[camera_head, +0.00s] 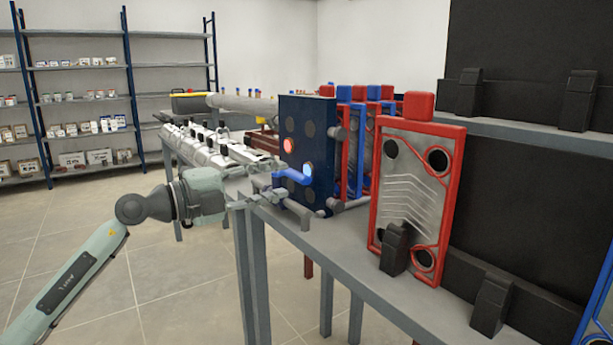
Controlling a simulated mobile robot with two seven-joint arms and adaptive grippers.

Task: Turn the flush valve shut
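The flush valve shows as a blue lever (296,176) on the front of the dark blue end plate (318,132). The lever lies nearly level and points left from beside a blue-lit port (308,169). My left gripper (276,188) reaches in from the left, with its fingers close to the lever's free end. The fingers are small here and overlap the lever's surroundings, so I cannot tell whether they touch it or how far they are apart. My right gripper is out of view.
A red-lit port (289,145) sits above the lever. A grey pipe (298,214) juts out below it. A red-framed plate (418,190) stands in a black holder (395,249) on the grey bench (340,240). Silver parts (215,148) lie behind my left gripper. Floor at left is clear.

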